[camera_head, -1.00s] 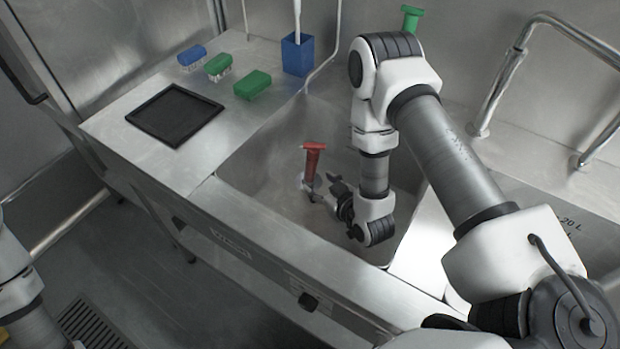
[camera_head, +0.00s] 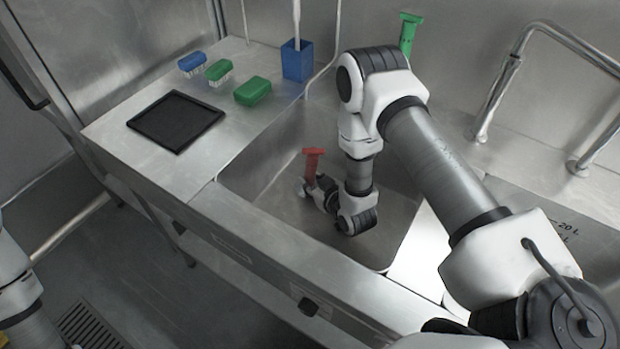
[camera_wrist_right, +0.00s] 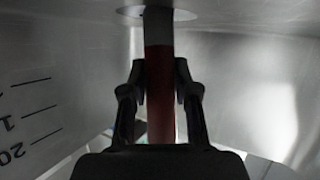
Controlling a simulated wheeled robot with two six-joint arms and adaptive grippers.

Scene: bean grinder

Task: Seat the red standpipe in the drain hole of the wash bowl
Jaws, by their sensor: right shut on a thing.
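The red standpipe (camera_head: 313,164) stands about upright inside the steel wash bowl (camera_head: 390,212), its flanged red head uppermost. My right gripper (camera_head: 318,188) is shut on it below the head. In the right wrist view the standpipe (camera_wrist_right: 160,95) runs between the two fingers (camera_wrist_right: 160,78), and its grey end reaches the round drain ring (camera_wrist_right: 130,12) at the top edge. I cannot tell how deep the end sits in the hole. In the head view the drain hole is hidden. My left gripper is out of view; only part of that arm shows at the left edge.
A green standpipe-like piece (camera_head: 409,34) stands behind my right arm. On the left counter are a black tray (camera_head: 176,121), a blue brush (camera_head: 192,62), two green brushes (camera_head: 252,91) and a blue holder (camera_head: 297,60). A metal rail (camera_head: 512,70) stands at right.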

